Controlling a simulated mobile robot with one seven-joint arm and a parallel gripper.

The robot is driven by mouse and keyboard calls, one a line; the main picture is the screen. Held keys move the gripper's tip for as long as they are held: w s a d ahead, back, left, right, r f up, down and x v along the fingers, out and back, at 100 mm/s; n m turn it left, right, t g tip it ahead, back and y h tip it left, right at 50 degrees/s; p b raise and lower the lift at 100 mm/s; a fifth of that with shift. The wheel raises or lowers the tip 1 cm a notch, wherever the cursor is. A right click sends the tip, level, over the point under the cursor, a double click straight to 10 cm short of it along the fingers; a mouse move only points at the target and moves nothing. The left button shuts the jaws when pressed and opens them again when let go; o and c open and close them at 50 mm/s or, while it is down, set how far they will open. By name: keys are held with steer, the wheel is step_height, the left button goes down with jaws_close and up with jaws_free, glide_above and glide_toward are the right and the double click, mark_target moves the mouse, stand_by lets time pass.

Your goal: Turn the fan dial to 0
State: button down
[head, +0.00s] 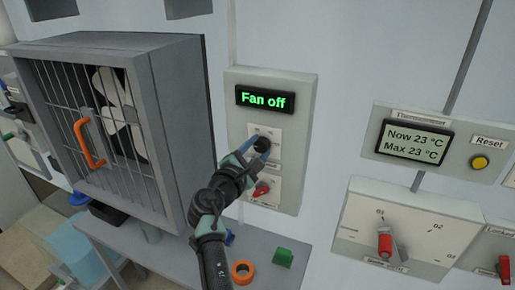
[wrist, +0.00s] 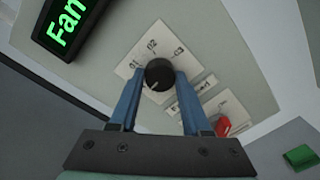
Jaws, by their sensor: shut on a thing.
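The fan dial (wrist: 159,73) is a round black knob on a white plate with marks 1, 2 and 3 around it. Its pale pointer line faces the lower left in the wrist view, toward my left finger; the 0 mark is not visible there. My gripper (wrist: 160,80) is shut on the dial, one blue finger on each side. In the head view the dial (head: 262,145) is partly covered by my gripper (head: 259,147). The display (head: 265,99) above it reads "Fan off" in green.
A red switch (head: 261,189) sits just below the dial on the same panel. A caged fan (head: 115,120) with an orange handle (head: 88,143) stands left of my arm. A thermometer panel (head: 417,140) and a red-handled selector (head: 385,243) are to the right.

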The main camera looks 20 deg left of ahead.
steer(key=shift+f, duration=0.1)
steer(key=shift+c, duration=1.8)
jaws_free()
steer(key=shift+s, duration=0.15)
steer(key=s+b, duration=0.1)
steer(key=s, duration=1.1)
steer(key=shift+s+a+r, duration=0.3)
steer(key=shift+s+a, duration=0.05)
steer(key=shift+a, duration=0.05)
steer(key=s+d+r+m+t, duration=0.1)
steer(key=d+r+m, duration=0.35)
steer(key=r, duration=0.25)
steer(key=d+r+m+t+y, duration=0.1)
steer(key=d+r+m, duration=0.2)
steer(key=r+m, duration=0.3)
steer(key=s+d+r+m+t, duration=0.1)
steer(key=d+r+m+t, duration=0.2)
steer(key=r, duration=0.5)
steer(key=s+d+r+m+t, duration=0.4)
steer(key=s+d+r+m, duration=0.7)
steer(key=s+r, duration=0.4)
steer(key=shift+d+r+m+t, duration=0.35)
steer(key=shift+d+r+t, duration=0.05)
steer(key=shift+r, duration=0.45)
